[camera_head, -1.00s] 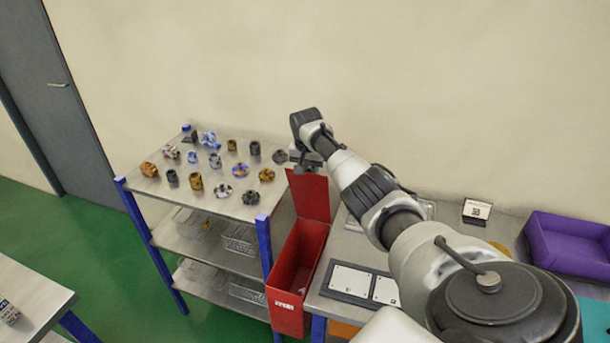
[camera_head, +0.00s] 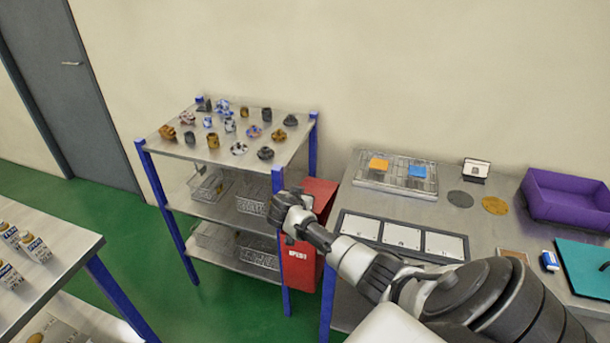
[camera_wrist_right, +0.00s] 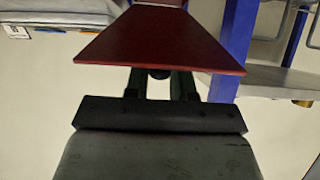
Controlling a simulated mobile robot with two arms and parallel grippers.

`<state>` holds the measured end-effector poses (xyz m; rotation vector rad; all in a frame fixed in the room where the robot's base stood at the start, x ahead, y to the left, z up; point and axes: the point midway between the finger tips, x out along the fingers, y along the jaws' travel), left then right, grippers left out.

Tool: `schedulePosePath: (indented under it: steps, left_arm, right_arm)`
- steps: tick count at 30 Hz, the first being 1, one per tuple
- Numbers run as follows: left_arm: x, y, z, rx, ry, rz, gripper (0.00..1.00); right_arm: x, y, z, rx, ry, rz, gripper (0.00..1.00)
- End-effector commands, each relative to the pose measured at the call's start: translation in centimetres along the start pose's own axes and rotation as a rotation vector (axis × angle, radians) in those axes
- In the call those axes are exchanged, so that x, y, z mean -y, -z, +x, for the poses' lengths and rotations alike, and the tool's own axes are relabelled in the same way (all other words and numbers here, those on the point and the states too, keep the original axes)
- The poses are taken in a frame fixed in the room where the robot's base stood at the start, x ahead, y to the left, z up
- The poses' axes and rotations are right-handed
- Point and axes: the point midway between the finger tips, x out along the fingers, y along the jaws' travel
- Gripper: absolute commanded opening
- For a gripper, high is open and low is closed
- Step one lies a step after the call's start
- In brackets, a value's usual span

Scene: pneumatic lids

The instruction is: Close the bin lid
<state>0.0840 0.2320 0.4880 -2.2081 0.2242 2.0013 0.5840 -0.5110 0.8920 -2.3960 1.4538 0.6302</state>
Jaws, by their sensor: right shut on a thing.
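The red bin (camera_head: 298,265) stands between the metal shelf and the workbench, with a white label on its front. In the right wrist view the red lid (camera_wrist_right: 160,42) spreads out from between the fingers (camera_wrist_right: 160,84). My left gripper is in neither view.
A shelf (camera_head: 190,148) with several small machined parts stands left of the bin, its blue post close beside the bin. The workbench (camera_head: 470,225) on the right holds white panels, a tray and a purple bin (camera_head: 565,198). Another table (camera_head: 50,235) is at the left.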

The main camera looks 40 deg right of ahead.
Motion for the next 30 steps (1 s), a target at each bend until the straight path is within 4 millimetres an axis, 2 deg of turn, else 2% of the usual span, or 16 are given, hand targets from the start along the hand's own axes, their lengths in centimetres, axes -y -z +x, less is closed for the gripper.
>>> schedulePosePath:
  steps: [1, 3, 9, 15, 21, 30]
  left_arm:
    - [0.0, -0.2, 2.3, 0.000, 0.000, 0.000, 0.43]
    - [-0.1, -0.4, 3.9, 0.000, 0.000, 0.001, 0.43]
    - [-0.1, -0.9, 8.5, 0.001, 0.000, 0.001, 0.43]
    - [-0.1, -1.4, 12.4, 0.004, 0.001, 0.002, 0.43]
    - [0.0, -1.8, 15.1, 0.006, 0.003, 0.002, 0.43]
    - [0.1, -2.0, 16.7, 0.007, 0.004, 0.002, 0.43]
  right_arm:
    - [0.0, -2.1, 0.6, -0.029, 0.003, 0.000, 0.00]
    - [0.0, -3.3, 0.8, -0.072, 0.003, 0.001, 0.00]
    - [0.0, -6.4, 1.4, -0.183, 0.000, 0.000, 0.00]
    - [0.0, -8.6, 2.0, -0.273, 0.000, -0.001, 0.00]
    - [-0.1, -9.9, 2.5, -0.337, -0.002, -0.002, 0.00]
    - [-0.1, -10.6, 2.8, -0.381, -0.002, -0.003, 0.00]
